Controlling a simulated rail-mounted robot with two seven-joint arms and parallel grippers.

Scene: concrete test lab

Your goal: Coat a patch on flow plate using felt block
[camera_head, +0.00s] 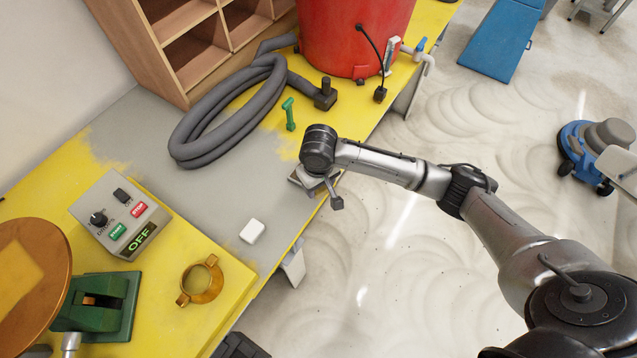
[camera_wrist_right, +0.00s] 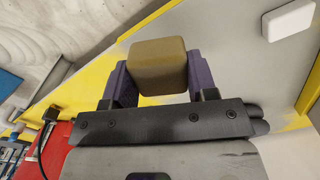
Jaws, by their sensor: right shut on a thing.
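My right gripper (camera_head: 318,185) is over the worktable's front edge. In the right wrist view, its two purple-grey fingers (camera_wrist_right: 152,82) are shut on a tan-brown block with rounded edges, which I take as the felt block (camera_wrist_right: 160,60). In the head view my wrist hides most of this block. A round copper-coloured plate (camera_head: 52,245) at the left edge bears a paler square patch (camera_head: 18,275); it may be the flow plate, but I cannot be sure. It is partly cut off and far from my right gripper. My left gripper is not in view.
A small white block (camera_head: 252,231) lies on the grey tabletop (camera_head: 190,190). A two-handled brass pot (camera_head: 203,281), a switch box (camera_head: 120,215) and a green stand (camera_head: 112,320) are at lower left. A coiled grey hose (camera_head: 190,135), green object (camera_head: 289,113) and red drum (camera_head: 350,35) stand behind.

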